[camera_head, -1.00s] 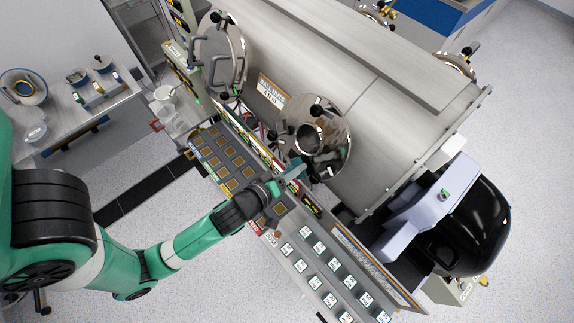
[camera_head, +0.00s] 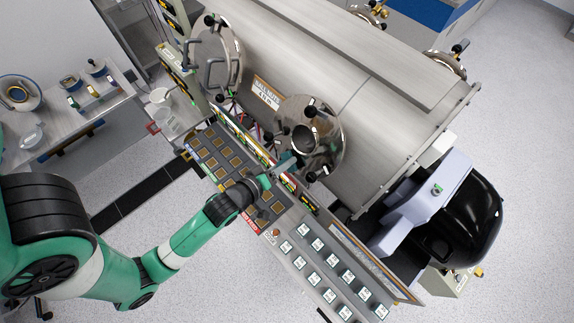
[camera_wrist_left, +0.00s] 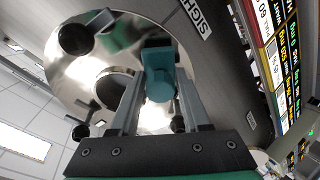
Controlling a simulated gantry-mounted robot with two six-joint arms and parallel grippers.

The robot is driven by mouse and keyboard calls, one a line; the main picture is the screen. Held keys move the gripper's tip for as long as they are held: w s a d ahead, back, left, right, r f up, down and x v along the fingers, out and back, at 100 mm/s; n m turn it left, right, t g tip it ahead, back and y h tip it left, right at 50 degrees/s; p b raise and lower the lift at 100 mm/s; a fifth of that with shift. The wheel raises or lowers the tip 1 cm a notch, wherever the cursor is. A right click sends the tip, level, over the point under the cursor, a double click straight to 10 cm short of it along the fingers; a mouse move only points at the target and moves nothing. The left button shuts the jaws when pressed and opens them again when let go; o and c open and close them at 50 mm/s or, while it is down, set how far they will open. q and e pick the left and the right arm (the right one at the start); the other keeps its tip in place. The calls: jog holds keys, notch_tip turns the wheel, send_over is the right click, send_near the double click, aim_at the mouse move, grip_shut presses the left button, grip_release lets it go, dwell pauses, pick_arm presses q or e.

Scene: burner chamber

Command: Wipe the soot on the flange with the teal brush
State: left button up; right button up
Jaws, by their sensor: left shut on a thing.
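The round shiny flange (camera_head: 328,133) is on the side of the large metal chamber, with a dark round opening and black knobs. It fills the upper left of the left wrist view (camera_wrist_left: 70,75). My left gripper (camera_head: 286,166) is in front of the flange's lower left side. I cannot tell whether the brush touches the flange. Soot is not clearly distinguishable. My right gripper does not show.
The panel of square tiles (camera_head: 222,152) lies below my left arm, with a panel of white labelled buttons (camera_head: 325,265) to its right. A second round port (camera_head: 216,55) is at the upper left. A side table (camera_head: 75,115) with bowls stands at far left.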

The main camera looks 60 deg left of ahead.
pick_arm(q)
jog(key=shift+s+a+p, duration=0.1)
jog(key=shift+a+p, duration=0.2)
jog(key=shift+a, duration=0.05)
jog(key=shift+s+a+r+p, duration=0.15)
jog(key=shift+a+p, duration=0.15)
jog(key=shift+a, duration=0.2)
jog(key=shift+s+a+f+p, duration=0.15)
jog(key=shift+a+p, duration=0.1)
jog(key=shift+a, duration=0.2)
jog(key=shift+s+a, duration=0.2)
jog(key=shift+a, duration=0.45)
jog(key=shift+r, duration=0.1)
jog(key=v, duration=0.6)
jog(key=shift+a+r+p, duration=0.15)
jog(key=shift+a+p, duration=0.05)
jog(key=shift+p, duration=0.1)
